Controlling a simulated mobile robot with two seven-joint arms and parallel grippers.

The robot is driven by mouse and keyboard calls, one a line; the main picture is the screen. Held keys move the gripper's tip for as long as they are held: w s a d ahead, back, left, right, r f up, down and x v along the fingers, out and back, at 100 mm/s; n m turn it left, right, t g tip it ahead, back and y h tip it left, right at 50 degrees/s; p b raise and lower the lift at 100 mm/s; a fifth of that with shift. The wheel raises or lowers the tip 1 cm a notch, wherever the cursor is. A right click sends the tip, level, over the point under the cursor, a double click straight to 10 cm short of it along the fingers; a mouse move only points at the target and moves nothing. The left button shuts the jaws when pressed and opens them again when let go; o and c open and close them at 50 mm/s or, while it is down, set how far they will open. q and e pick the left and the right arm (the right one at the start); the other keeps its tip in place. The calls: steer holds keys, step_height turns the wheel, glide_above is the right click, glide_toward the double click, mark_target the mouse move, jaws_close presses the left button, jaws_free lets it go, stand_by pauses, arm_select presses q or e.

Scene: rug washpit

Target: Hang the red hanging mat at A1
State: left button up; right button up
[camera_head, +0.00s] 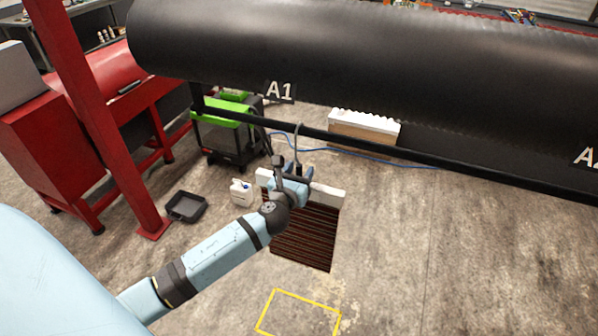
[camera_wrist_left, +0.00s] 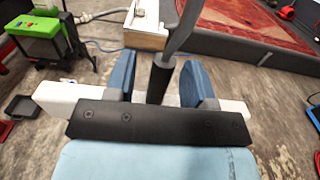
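The hanging mat (camera_head: 305,238) is dark red-brown and striped, and hangs from a white bar (camera_head: 328,195). The bar also shows in the left wrist view (camera_wrist_left: 60,98). A grey hook (camera_head: 298,140) with a black grip (camera_wrist_left: 161,78) rises from the bar's middle. My left gripper (camera_head: 293,172) is open. Its blue fingers stand on either side of the grip, with gaps on both sides. My right gripper is not in view.
A large black roll (camera_head: 360,50) lies above the rail. A green-and-black machine (camera_head: 225,130), a white jug (camera_head: 241,192), a black tray (camera_head: 186,207) and a red post (camera_head: 100,120) stand to the left. Open floor with a yellow outline (camera_head: 300,300) lies in front.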

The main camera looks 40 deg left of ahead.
arm_select(q)
steer(key=shift+f, duration=0.1)
steer(key=shift+s, duration=0.1)
steer(key=b+v, duration=0.3)
steer(key=v, duration=1)
steer(key=s+d+f+n+g+h, duration=0.2)
steer(key=s+d+f+n, duration=0.2)
steer(key=n, duration=0.6)
steer(key=s+d+f+n+g+h+p, duration=0.1)
steer(key=s+d+f+n+g+h, duration=0.1)
steer(key=s+d+f+n, duration=0.3)
steer(key=s+d+f+n+g+h, duration=0.2)
steer(key=s+d+f+n, duration=0.3)
steer(key=f+n, duration=0.5)
steer(key=n+h, duration=0.1)
steer(key=n, duration=0.4)
steer(key=shift+g, duration=0.3)
